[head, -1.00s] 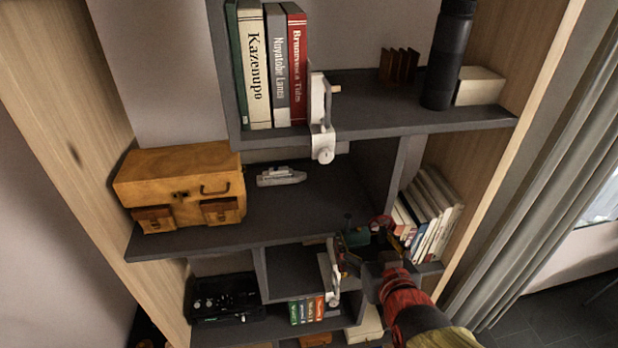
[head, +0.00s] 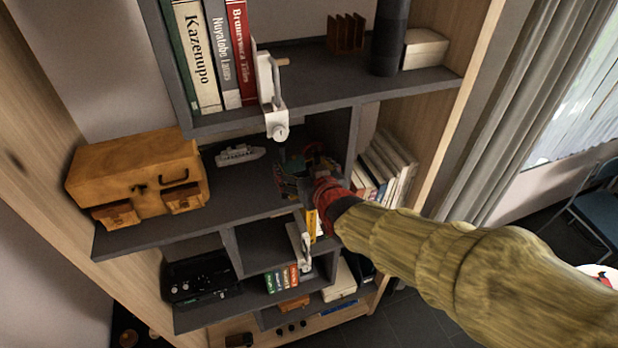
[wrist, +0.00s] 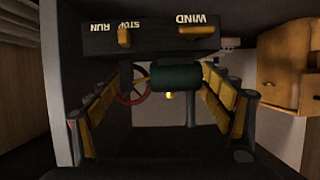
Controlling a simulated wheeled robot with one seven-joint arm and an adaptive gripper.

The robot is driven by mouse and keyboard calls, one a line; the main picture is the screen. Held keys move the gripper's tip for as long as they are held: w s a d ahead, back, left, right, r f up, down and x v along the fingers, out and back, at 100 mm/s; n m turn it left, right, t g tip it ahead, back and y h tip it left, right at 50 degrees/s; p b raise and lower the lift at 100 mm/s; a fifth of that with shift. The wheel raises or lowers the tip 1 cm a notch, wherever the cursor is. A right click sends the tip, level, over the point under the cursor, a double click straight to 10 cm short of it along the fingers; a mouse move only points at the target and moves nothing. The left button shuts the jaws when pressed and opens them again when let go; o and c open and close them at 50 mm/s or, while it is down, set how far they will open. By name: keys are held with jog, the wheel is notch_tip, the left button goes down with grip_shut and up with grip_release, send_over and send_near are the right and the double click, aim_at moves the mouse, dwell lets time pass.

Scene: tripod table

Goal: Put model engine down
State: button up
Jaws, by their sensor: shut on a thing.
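The model engine (wrist: 176,77), with a teal cylinder and a red spoked wheel, is between the yellow-padded fingers of my gripper (wrist: 163,84) in the wrist view. The gripper is shut on it. In the head view my gripper (head: 303,172) and the engine (head: 287,167) are at the right part of the middle shelf (head: 235,192), right of a grey model ship (head: 240,154). The wrist and fingers partly hide the engine. I cannot tell whether it touches the shelf.
A wooden chest (head: 135,178) stands left on the middle shelf. A white bracket (head: 272,105) hangs at the upper shelf edge, just above my gripper. A divider and leaning books (head: 385,170) are to the right. In the wrist view a dark block lettered STOP, RUN, WIND (wrist: 150,38) appears upside down.

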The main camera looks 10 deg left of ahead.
aim_at(302, 169)
jog(key=shift+p+x, duration=0.9)
jog(key=shift+x, duration=2.6)
jog(key=shift+f, duration=0.25)
jog(key=o, duration=2)
jog(key=shift+s+d+f, duration=0.1)
jog(key=shift+f, duration=0.1)
jog(key=shift+o, duration=0.4)
jog(key=shift+r, duration=0.2)
jog(key=b+v, duration=0.1)
jog(key=v, duration=1.1)
jog(key=shift+f+b, duration=0.15)
jog(key=shift+b, duration=0.2)
